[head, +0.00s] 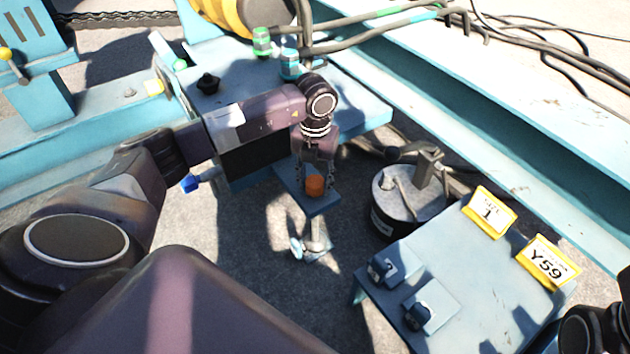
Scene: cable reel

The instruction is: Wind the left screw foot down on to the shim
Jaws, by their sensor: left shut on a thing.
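My left gripper (315,182) reaches down from above and is shut on the orange knob (314,187) at the top of the left screw foot. The knob sits over a small blue bracket plate (324,204) that sticks out from the blue machine frame. Below the bracket, the foot's pale metal spindle (315,226) runs down toward a light plate-like piece (312,249) near the ground. I cannot tell foot pad from shim there, nor whether they touch. My right gripper is not in view; only a dark part of my right arm shows at the bottom right corner.
A round grey drum-like base with an upright post (407,196) stands right of the foot. A blue table (455,262) with small blocks and yellow-edged signs (547,261) is at lower right. A long blue beam (480,120) and cables (400,27) lie behind. Concrete ground is open below the foot.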

